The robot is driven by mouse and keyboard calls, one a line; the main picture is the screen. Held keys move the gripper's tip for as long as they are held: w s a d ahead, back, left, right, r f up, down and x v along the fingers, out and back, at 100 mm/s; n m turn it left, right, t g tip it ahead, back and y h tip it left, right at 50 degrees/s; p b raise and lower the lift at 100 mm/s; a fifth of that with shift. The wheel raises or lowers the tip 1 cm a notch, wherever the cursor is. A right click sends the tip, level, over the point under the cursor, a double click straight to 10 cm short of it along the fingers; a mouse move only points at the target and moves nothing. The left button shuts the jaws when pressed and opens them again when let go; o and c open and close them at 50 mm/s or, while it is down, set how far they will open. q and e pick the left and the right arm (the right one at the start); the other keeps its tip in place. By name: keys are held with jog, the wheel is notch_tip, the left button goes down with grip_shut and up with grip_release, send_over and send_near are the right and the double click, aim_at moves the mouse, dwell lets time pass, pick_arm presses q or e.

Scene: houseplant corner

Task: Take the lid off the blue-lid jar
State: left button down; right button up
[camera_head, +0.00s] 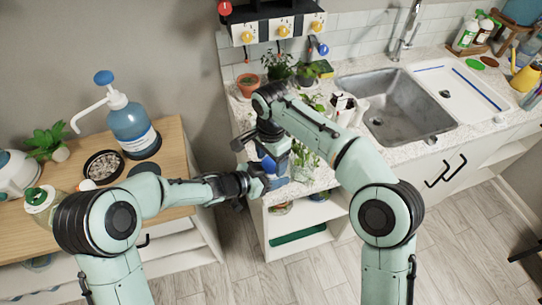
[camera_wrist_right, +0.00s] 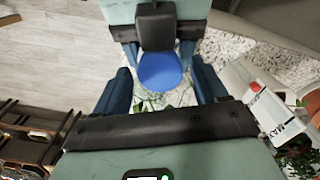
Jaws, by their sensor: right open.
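The jar's round blue lid (camera_wrist_right: 160,72) shows in the right wrist view, between the fingers of my right gripper (camera_wrist_right: 162,88). That gripper is open, with one finger on each side of the lid and gaps left between. My left gripper (camera_wrist_right: 158,52) comes in from the top of that view, its fingers on either side of the jar; whether they press on it is hidden. In the head view my right gripper (camera_head: 272,158) is above my left gripper (camera_head: 268,182) at the counter's front edge. The jar's body is mostly hidden by the grippers and lid.
Potted plants, including a terracotta pot (camera_head: 248,86), stand behind on the speckled counter (camera_head: 355,68). A white carton (camera_head: 342,106) stands right of my right gripper, before the sink (camera_head: 405,112). A wooden table (camera_head: 178,165) at left holds a blue dispenser (camera_head: 130,125).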

jog(key=c, duration=1.1)
jog(key=n, duration=0.3)
jog(key=shift+n, duration=0.3)
jog(key=o, duration=1.2)
jog(key=shift+c, duration=0.2)
jog(key=shift+r, duration=0.1)
